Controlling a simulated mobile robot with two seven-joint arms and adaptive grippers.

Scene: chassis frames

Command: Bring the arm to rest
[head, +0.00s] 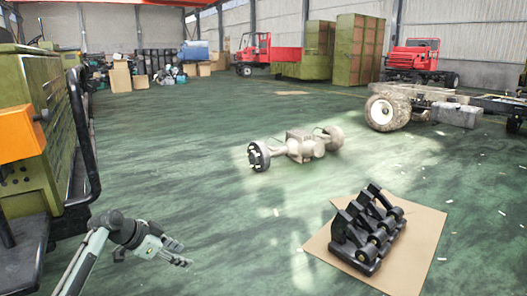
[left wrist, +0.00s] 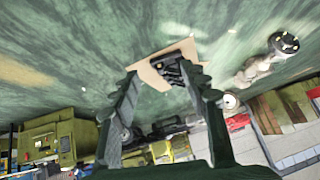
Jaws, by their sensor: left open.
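My left gripper (head: 178,253) is at the lower left of the head view, at the end of my left arm. Its fingers are apart and nothing shows between them. It is in the air over the green floor, with no object touching it. In the left wrist view the two dark fingers of the left gripper (left wrist: 165,82) stand apart, framing the distant cardboard sheet and black part. My right gripper is not in view.
A black pedal-like assembly (head: 366,232) sits on a cardboard sheet (head: 427,235) at the lower right. An axle (head: 300,147) lies mid-floor. A green machine with an orange box (head: 18,133) stands close at the left. The floor (head: 240,235) between is clear.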

